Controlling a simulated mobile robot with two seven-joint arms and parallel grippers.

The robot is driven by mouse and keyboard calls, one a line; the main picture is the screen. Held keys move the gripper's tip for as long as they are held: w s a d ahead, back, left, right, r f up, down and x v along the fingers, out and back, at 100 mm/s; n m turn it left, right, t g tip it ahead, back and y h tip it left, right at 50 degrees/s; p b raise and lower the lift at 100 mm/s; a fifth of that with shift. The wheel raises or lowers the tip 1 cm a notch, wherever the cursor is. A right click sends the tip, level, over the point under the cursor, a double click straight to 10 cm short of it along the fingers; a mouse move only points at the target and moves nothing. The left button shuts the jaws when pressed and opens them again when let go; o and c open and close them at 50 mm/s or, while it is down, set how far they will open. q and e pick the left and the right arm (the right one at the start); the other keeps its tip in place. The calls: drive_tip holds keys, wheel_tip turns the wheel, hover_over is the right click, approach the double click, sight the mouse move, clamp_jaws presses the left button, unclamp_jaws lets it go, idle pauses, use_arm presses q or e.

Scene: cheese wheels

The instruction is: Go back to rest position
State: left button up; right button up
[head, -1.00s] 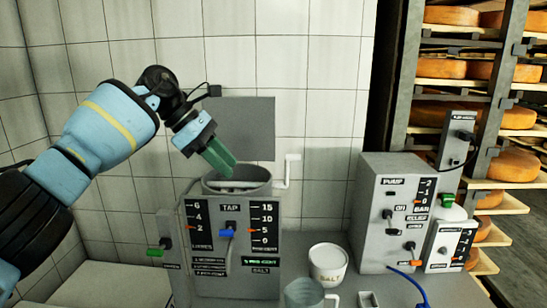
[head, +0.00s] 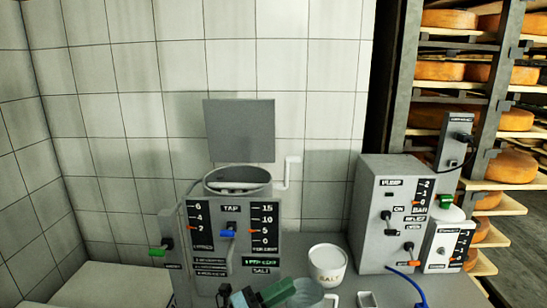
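My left gripper (head: 279,292) is low at the bottom edge of the head view, in front of the grey brine tank. Its green fingers point right, towards a grey mug (head: 307,293) whose lower part is cut off. I cannot tell whether the fingers touch the mug or only overlap it, nor how far apart they are. Most of the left arm is below the frame. My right gripper is not in view.
The grey tank (head: 240,258) with tap and dials has an open round top and a raised lid (head: 240,130). A white salt pot (head: 328,264) stands right of it, then a pump box (head: 378,235) with a blue hose. Racks of cheese wheels (head: 440,70) stand at the right.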

use_arm(q)
drive_tip(key=s+a+f+n+t+y, duration=0.3)
drive_tip(key=s+a+f+n+y, duration=0.35)
drive_tip(key=f+n, duration=0.35)
drive_tip(key=s+a+f+n+t+y, duration=0.4)
drive_tip(key=s+a+f+n+y, duration=0.25)
drive_tip(key=f+n, duration=0.4)
drive_tip(key=s+a+f+n+g+y, duration=0.1)
drive_tip(key=s+a+f+n+g, duration=0.1)
drive_tip(key=s, duration=0.5)
drive_tip(key=s+a+f+n+g+y, duration=0.2)
drive_tip(key=s+a+f+n, duration=0.1)
drive_tip(key=s, duration=0.5)
drive_tip(key=s+a+f+n+g+y, duration=0.1)
drive_tip(key=s+a+f+n+g, duration=0.2)
drive_tip(key=s+n, duration=0.3)
drive_tip(key=shift+s+a+y, duration=0.3)
drive_tip(key=shift+s+a, duration=0.3)
drive_tip(key=shift+s, duration=0.6)
